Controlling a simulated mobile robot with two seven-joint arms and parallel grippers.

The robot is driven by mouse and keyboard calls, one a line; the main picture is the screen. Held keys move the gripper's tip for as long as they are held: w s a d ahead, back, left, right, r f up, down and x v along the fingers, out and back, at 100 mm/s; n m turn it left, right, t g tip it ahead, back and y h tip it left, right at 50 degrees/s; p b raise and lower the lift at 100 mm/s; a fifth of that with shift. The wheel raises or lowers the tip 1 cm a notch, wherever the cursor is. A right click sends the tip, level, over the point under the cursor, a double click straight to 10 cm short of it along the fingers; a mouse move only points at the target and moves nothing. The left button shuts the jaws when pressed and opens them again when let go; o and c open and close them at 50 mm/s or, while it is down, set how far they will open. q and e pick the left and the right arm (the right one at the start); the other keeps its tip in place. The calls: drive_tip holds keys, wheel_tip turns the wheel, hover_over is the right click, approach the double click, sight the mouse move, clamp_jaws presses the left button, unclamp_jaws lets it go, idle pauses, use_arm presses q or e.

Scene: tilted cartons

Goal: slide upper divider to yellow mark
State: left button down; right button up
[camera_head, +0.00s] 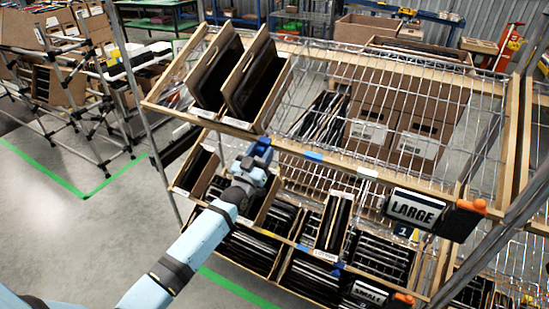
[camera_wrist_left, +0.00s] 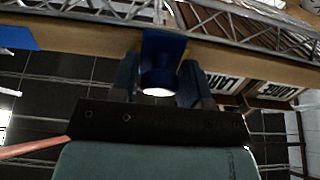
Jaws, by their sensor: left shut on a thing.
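A small blue divider piece (camera_head: 262,147) sits at the wooden front rail (camera_head: 330,160) of the upper wire shelf, just right of two tilted cartons. My left gripper (camera_head: 252,163) reaches up from below and is shut on this piece. In the left wrist view, the blue piece (camera_wrist_left: 163,48) stands between the two fingers (camera_wrist_left: 157,82) against the wooden rail, with a bright round end facing the camera. The fingers hide part of its sides. My right gripper is not in view.
Two open dark-filled cartons (camera_head: 232,75) lean on the upper shelf's left. The rail carries blue (camera_head: 313,156) and white labels to the right, then a LARGE sign (camera_head: 416,208) with an orange knob. A lower shelf with several filled bins (camera_head: 275,225) lies close below my gripper.

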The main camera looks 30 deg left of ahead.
use_arm(q)
drive_tip(key=shift+a+r, duration=0.1)
drive_tip(key=shift+a, duration=0.15)
drive_tip(key=c, duration=0.8)
unclamp_jaws()
drive_tip(key=shift+a, duration=0.15)
drive_tip(key=shift+s+f, duration=0.15)
drive_tip(key=shift+f, duration=0.05)
drive_tip(key=b+v, duration=0.2)
drive_tip(key=v, duration=1.1)
drive_tip(key=shift+s, duration=0.25)
